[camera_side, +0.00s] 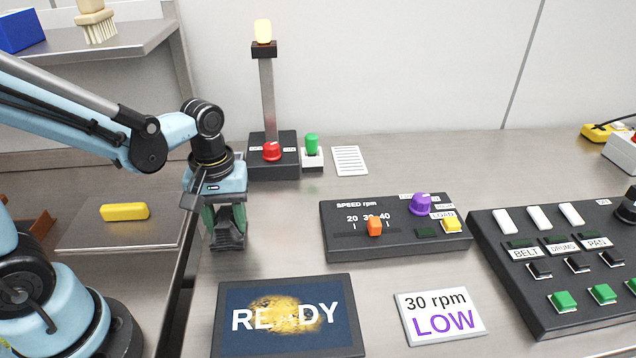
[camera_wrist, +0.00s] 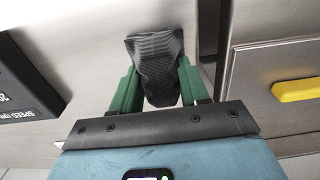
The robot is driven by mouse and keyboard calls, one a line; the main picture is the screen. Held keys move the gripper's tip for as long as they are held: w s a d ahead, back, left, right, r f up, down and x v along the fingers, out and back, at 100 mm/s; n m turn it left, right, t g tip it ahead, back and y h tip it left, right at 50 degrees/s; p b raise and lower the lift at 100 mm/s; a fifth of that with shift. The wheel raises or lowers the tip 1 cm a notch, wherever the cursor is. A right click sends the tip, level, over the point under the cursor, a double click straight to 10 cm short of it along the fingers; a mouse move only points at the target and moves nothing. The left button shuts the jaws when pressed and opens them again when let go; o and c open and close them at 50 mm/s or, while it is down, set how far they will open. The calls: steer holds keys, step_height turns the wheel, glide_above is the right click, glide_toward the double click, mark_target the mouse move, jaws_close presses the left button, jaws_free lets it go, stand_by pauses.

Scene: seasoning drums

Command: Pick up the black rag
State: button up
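The black rag (camera_wrist: 157,58) is a dark, ribbed, bunched cloth between the two green fingers of my gripper (camera_wrist: 157,66) in the wrist view. The fingers press against its sides, and its far end spreads out beyond the fingertips. In the side view my gripper (camera_side: 227,228) points down over the bench, left of the speed panel, with the dark rag (camera_side: 229,241) at its fingertips. The gripper is shut on the rag. The rag's lower end is at or very near the bench top; I cannot tell whether it touches.
A READY screen (camera_side: 330,318) with a yellow smear lies in front. The speed panel (camera_side: 340,241) is to the right, a larger button panel (camera_side: 540,310) farther right. A lamp post (camera_side: 267,100) stands behind. A yellow block (camera_side: 125,211) lies on a lower left surface.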

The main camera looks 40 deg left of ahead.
mark_target(225, 218)
jaws_close()
steer(key=shift+r, duration=0.15)
steer(key=shift+r, duration=0.5)
steer(key=r, duration=0.3)
steer(key=shift+s+d+r, duration=0.1)
steer(key=shift+s+d, duration=0.05)
steer(key=shift+d, duration=0.1)
steer(key=s+d+r, duration=0.5)
steer(key=d+r, duration=0.1)
steer(key=d, duration=0.3)
steer(key=shift+s+d+r, duration=0.25)
steer(key=shift+s, duration=0.1)
